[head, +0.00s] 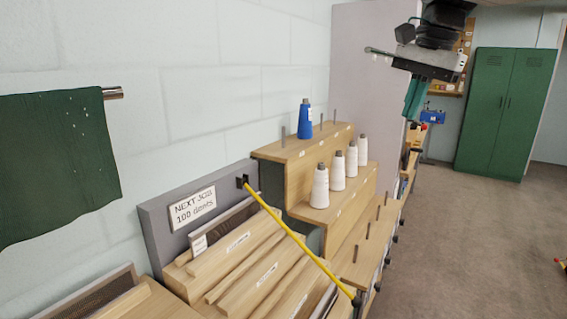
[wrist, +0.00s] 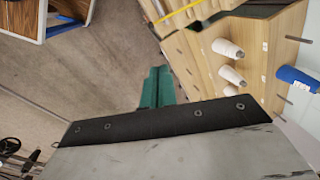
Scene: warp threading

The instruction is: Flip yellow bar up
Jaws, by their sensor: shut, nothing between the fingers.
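The yellow bar (head: 300,243) is a thin rod in the head view. It slopes from a black pivot on a grey panel, upper left, down to a dark end at lower right, across the front of the wooden trays. Part of it shows at the top of the wrist view (wrist: 180,12). My gripper (head: 413,103) has teal fingers and hangs at the upper right of the head view, above and right of the bar and well apart from it. Its fingers (wrist: 156,88) are together and empty in the wrist view.
White thread cones (head: 338,170) and a blue cone (head: 305,120) stand on a stepped wooden rack (head: 295,152), with thin upright pegs nearby. A sign (head: 193,207) is on the grey panel (head: 158,226). A green cabinet (head: 505,110) stands far right. The floor (head: 465,230) at right is mostly clear.

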